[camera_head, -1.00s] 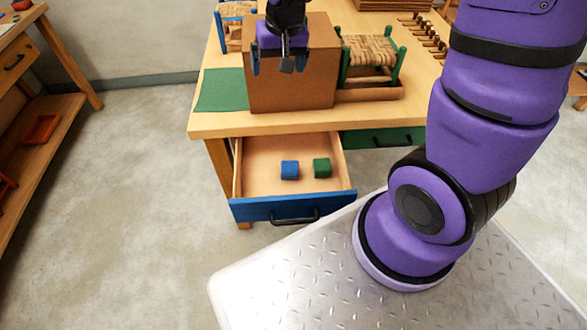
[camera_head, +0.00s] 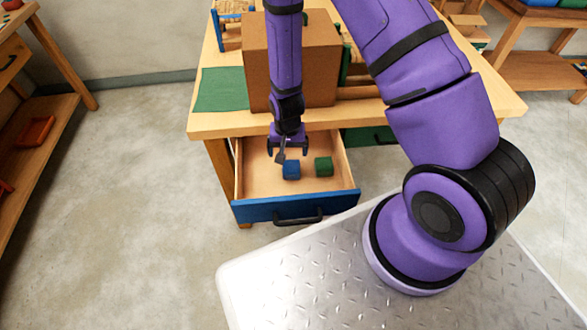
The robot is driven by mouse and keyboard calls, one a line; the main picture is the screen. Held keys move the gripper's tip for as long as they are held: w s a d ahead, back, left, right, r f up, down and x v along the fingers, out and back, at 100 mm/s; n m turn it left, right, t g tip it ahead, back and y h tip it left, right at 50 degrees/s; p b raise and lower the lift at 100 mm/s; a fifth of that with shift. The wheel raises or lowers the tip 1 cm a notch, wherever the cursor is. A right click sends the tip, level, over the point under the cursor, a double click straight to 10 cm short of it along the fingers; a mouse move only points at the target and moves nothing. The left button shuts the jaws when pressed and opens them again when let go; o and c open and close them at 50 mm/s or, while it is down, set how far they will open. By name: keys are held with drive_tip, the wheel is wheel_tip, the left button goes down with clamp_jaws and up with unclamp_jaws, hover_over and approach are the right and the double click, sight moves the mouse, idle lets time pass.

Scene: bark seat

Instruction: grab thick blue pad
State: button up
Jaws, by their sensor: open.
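A small thick blue pad (camera_head: 291,170) lies in the open drawer (camera_head: 258,183), near its middle. My gripper (camera_head: 287,155) is over the drawer, pointing down, with its fingers apart and nothing between them. In the picture its fingertips are just above and beside the blue pad, and a finger overlaps the pad's upper edge. I cannot tell whether they touch or how high the gripper is. A similar green pad (camera_head: 324,166) lies just to the right of the blue one, with a small gap between them.
The drawer has a blue front (camera_head: 296,207) with a black handle. A brown box (camera_head: 258,62) stands on the wooden table (camera_head: 205,122) above the drawer, beside a green mat (camera_head: 221,90). A closed green drawer (camera_head: 368,137) is to the right. The left of the open drawer is clear.

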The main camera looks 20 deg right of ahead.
sight(291, 168)
wheel_tip(291, 168, down, 6)
drive_tip(key=shift+s+d+r, duration=0.1)
drive_tip(key=f, duration=0.4)
drive_tip(key=shift+s+d+f, duration=0.1)
drive_tip(key=shift+s+d, duration=0.05)
drive_tip(key=shift+d, duration=0.2)
drive_tip(key=shift+f, duration=0.6)
drive_tip(key=c, duration=1)
